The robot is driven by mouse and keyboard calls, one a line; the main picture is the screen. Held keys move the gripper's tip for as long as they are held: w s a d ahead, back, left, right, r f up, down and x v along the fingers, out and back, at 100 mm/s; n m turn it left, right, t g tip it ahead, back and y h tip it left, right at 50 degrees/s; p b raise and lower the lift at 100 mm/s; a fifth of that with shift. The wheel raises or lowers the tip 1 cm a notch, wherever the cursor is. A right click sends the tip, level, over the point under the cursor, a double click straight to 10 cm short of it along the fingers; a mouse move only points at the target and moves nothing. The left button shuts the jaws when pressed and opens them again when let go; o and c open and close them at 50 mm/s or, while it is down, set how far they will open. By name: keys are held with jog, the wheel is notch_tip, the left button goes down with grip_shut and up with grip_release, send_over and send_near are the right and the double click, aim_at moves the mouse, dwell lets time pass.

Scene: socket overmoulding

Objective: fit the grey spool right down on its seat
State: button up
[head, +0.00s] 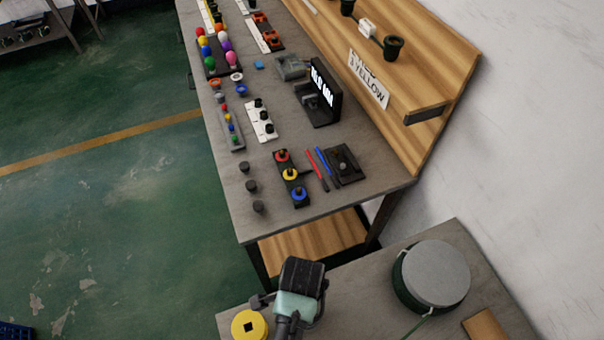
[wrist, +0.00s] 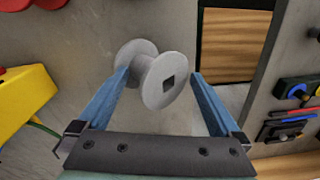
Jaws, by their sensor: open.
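The grey spool (wrist: 162,80) shows in the wrist view, with a round flange at each end and a dark square hole in the nearer flange. My gripper (wrist: 160,74) is open, with its blue fingers on either side of the spool. The right fingertip is apart from it; the left one overlaps its edge in the picture, and I cannot tell whether they touch. The spool's far end and whatever is under it are hidden, so I cannot tell how it sits. In the head view my gripper is at the bottom, and I cannot make out the grey spool there.
A yellow round piece with a dark square hole (head: 249,325) is left of my gripper. A large green drum with a grey top (head: 435,272) stands to the right. A yellow object (wrist: 22,100) with a green strand is at left in the wrist view. A crowded workbench (head: 222,170) lies beyond.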

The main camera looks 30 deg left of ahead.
jog(key=f, duration=0.4)
jog(key=shift+s+d+f, duration=0.1)
jog(key=shift+s+f, duration=0.1)
jog(key=shift+s, duration=0.15)
jog(key=shift+r, duration=0.1)
jog(key=c, duration=1)
